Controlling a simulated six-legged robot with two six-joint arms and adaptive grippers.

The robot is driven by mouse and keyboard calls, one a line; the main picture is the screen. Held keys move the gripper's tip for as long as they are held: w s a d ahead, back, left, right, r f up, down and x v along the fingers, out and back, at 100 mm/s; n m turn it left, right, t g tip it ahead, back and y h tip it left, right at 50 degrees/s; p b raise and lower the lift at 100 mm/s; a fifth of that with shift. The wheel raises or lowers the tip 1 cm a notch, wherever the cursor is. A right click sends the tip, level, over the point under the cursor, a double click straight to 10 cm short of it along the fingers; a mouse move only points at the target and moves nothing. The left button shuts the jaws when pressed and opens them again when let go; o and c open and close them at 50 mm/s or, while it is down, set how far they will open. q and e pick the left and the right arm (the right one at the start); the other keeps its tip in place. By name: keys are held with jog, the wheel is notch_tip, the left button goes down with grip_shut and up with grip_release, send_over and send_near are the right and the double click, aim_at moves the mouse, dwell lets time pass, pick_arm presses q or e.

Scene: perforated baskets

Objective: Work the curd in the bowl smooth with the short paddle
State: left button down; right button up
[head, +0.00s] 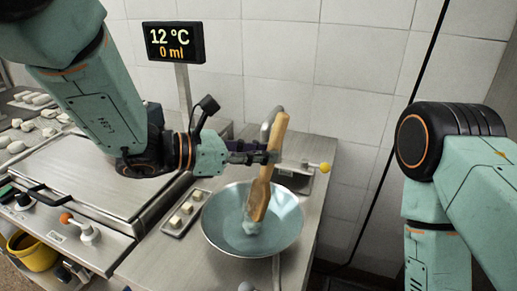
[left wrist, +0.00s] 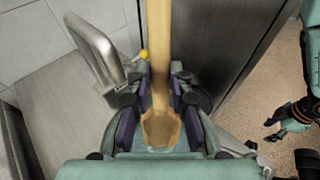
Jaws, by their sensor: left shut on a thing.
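The wooden short paddle (head: 260,195) stands tilted over the round metal bowl (head: 214,240), its broad lower end down inside the bowl. A pale bluish lump (head: 251,227) shows at that end; I cannot tell whether it is curd or part of the paddle. The bowl's inside looks smooth and bluish. My left gripper (head: 270,157) is shut on the paddle's shaft above the bowl. In the left wrist view the paddle (left wrist: 160,60) runs between the fingers, the bowl out of sight. My right gripper (left wrist: 276,128) shows small at the right there, fingers apart and empty.
A small tray with pale blocks (head: 182,212) lies left of the bowl. A curved metal spout (head: 270,122) and a yellow-knobbed lever (head: 324,168) stand close behind. A display (head: 174,42) reads 12 °C, 0 ml. A lidded vat (head: 100,180) fills the left.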

pick_arm(q)
jog(key=shift+s+d, duration=0.1)
jog(key=shift+s, duration=0.15)
jog(key=shift+w+a+f, duration=0.1)
jog(key=shift+w+a, duration=0.2)
jog(key=shift+w, duration=0.55)
jog(key=shift+s+d, duration=0.1)
jog(key=shift+s, duration=0.15)
jog(key=shift+s+d, duration=0.2)
jog(key=shift+s, duration=0.4)
jog(key=shift+w+r, duration=0.1)
jog(key=shift+r, duration=0.1)
notch_tip(320, 180, up, 9)
jog(key=p, duration=0.7)
jog(key=shift+f, duration=0.1)
